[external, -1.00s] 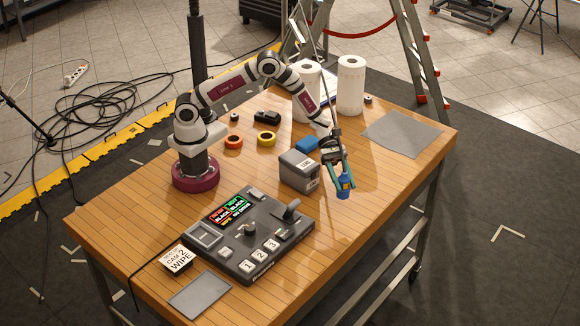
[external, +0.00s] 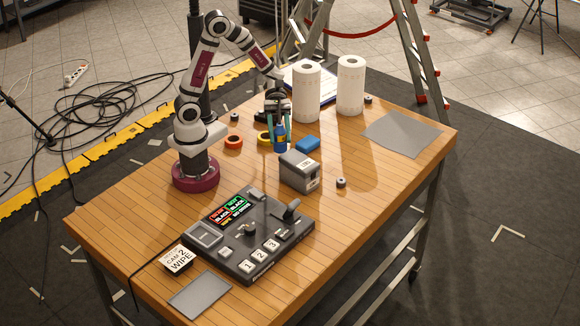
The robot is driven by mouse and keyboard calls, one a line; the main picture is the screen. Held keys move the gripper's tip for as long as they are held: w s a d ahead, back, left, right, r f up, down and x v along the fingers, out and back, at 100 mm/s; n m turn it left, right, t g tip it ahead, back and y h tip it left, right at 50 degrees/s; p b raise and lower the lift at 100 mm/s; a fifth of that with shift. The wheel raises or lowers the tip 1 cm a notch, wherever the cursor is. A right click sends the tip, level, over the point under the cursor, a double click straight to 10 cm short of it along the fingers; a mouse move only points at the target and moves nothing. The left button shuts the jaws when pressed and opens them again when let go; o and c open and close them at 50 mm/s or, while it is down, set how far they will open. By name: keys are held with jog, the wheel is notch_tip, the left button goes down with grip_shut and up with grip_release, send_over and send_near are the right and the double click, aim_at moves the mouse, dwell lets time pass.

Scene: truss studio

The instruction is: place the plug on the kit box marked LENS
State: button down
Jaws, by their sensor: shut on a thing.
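My gripper (external: 278,136) is shut on the plug (external: 280,138), a small blue piece with a yellow mark. It hangs upright between the fingers, above the table and behind the grey kit box, up and left of it in the picture. The lettering is too small to read surely. The plug and the box look apart.
Orange tape (external: 233,142) and yellow tape (external: 263,137) lie to the left. Two paper rolls (external: 306,92) stand behind. A control panel (external: 246,232) fills the front; a small grey ring (external: 341,183) lies right of the box.

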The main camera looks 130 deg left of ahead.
jog(key=a+f, duration=0.2)
jog(key=a, duration=0.1)
jog(key=a+f, duration=0.2)
jog(key=a, duration=0.2)
jog(key=a+f, duration=0.2)
jog(key=a, duration=0.1)
jog(key=shift+s+a+f, duration=0.15)
jog(key=shift+s+f, duration=0.05)
jog(key=shift+s, duration=0.15)
notch_tip(320, 180, down, 3)
jog(key=shift+a+f, duration=0.1)
jog(key=shift+f, duration=0.35)
jog(key=shift+f, duration=0.2)
jog(key=shift+c, duration=1.8)
grip_release()
jog(key=shift+r, duration=0.15)
